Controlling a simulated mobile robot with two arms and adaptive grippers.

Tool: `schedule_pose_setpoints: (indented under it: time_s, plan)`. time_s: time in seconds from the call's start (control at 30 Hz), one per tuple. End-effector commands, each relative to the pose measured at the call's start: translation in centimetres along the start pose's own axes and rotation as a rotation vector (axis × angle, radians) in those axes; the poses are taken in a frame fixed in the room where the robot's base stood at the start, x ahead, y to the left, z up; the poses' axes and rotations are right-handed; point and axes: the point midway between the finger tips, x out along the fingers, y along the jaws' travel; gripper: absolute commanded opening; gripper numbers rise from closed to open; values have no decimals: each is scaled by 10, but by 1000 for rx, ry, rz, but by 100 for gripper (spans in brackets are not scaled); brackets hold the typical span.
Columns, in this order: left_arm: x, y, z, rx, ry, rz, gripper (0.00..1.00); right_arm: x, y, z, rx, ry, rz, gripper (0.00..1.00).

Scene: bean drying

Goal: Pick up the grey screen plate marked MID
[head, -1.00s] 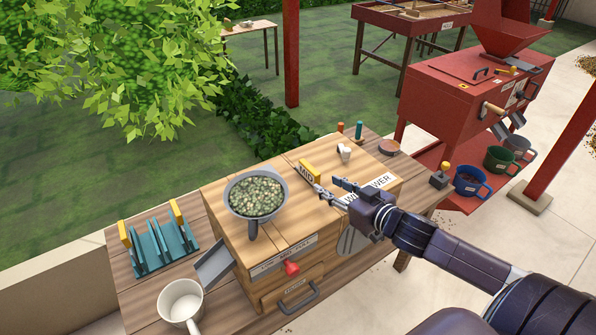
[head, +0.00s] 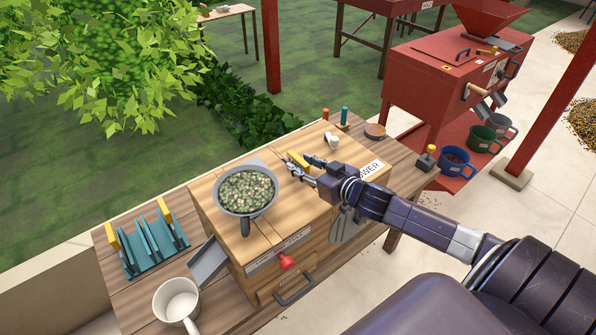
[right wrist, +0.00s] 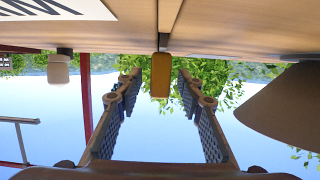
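The MID screen plate shows by its yellow handle (head: 297,159), at the far edge of the wooden box's (head: 285,215) top. Its lettering is no longer readable now, and most of the grey plate is hidden in the box. My right gripper (head: 305,166) is at the handle and partly covers it. In the right wrist view, which is upside down, the handle (right wrist: 160,75) appears between the two spread fingers (right wrist: 160,110). There are gaps on both sides, and neither finger touches it. My left gripper is out of view.
A grey pan of beans (head: 246,191) sits on the box, left of my gripper. Left of the box, a teal rack (head: 155,246) holds plates with yellow handles, and a white pot (head: 177,301) stands nearby. A small white object (head: 332,141) is behind my gripper. A red machine (head: 450,85) stands right.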

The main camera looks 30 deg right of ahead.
Motion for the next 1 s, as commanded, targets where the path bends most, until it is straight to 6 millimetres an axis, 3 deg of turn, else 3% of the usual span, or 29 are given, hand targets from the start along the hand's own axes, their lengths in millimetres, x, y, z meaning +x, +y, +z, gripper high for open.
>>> schedule_pose_setpoints:
  time_s: [0.2,0.5,0.83,1.0]
  plan:
    - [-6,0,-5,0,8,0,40,20,0,-1,0,1,0,35]
    - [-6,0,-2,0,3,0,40,23,0,0,0,0,0,35]
    - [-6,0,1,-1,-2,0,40,23,0,0,0,0,0,0]
    - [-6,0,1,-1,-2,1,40,23,0,-1,-1,2,-1,0]
